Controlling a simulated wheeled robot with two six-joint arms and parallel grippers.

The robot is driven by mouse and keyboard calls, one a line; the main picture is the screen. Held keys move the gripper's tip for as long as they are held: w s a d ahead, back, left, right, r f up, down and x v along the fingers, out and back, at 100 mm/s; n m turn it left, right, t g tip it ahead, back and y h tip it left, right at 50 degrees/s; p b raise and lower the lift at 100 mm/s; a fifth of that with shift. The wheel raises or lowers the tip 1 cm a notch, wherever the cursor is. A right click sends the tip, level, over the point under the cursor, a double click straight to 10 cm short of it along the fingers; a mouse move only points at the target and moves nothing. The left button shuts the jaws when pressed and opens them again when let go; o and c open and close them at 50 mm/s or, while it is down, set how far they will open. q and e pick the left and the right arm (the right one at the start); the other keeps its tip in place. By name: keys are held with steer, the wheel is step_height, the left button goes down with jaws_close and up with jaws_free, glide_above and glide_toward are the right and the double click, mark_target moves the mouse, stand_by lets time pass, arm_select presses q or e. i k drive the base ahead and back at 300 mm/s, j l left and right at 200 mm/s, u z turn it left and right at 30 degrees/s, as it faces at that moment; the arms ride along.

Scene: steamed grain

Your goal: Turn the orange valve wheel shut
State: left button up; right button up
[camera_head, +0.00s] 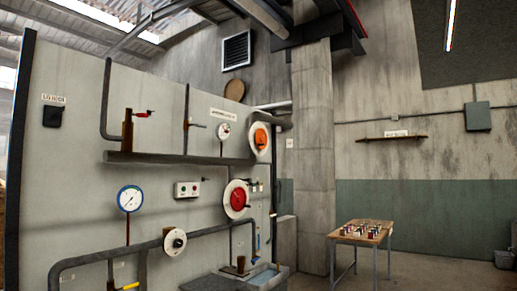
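An orange valve wheel (261,139) on a pale round backing is mounted high on the right part of the grey panel (75,180). A red wheel (238,199), also on a pale round disc, is below it and a little to the left. Neither of my grippers shows in the head view, so nothing is seen touching the orange wheel.
A long dark pipe shelf (175,158) juts from the panel left of the orange wheel. Pipes run along the panel's lower part above a sink-like basin (262,277). A wooden table (350,233) with several small items stands right, beyond a concrete column (313,150).

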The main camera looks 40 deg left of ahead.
mark_target(261, 137)
steer(key=i+j+u, duration=0.35)
steer(key=i+u, duration=0.65)
steer(key=i, duration=1.5)
